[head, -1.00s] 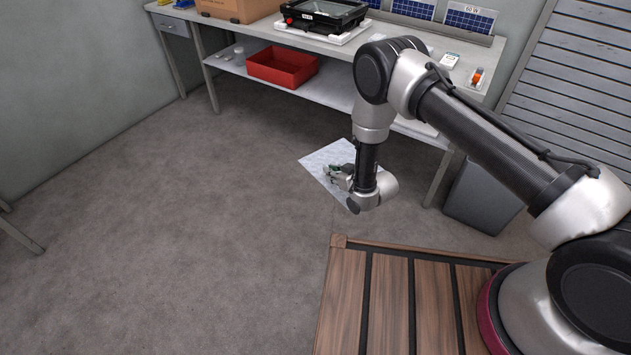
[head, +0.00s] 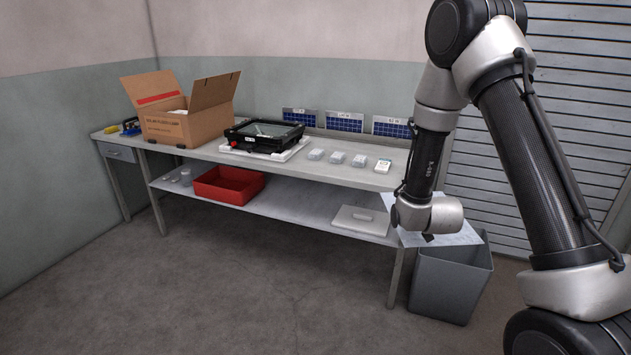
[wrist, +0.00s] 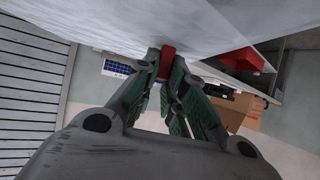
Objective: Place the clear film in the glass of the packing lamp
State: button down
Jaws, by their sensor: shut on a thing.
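My gripper (wrist: 168,68) is shut on the red tab (wrist: 167,58) of a clear film, seen in the wrist view. The film (wrist: 110,22) spreads pale and see-through across the top of that view. In the head view the film (head: 462,236) hangs tilted beside my wrist, in front of the bench's right end and above the grey bin. My fingers are hidden behind the wrist there. The black floodlight (head: 238,143) lies on a white pad on the bench, glass (head: 266,130) facing up, well left of my gripper.
An open cardboard box (head: 190,128) stands left of the lamp. Several small pale packets (head: 337,158) lie to its right, and solar panels (head: 344,122) stand behind. The lower shelf holds a red tray (head: 228,186) and a white lidded thing (head: 361,220). A grey bin (head: 452,283) stands right of the bench.

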aim_at(266, 129)
jog(key=i+j, duration=0.15)
jog(key=i, duration=0.35)
jog(key=i+j, duration=0.1)
jog(key=i, duration=0.45)
jog(key=i+j+z, duration=0.1)
jog(key=i, duration=0.4)
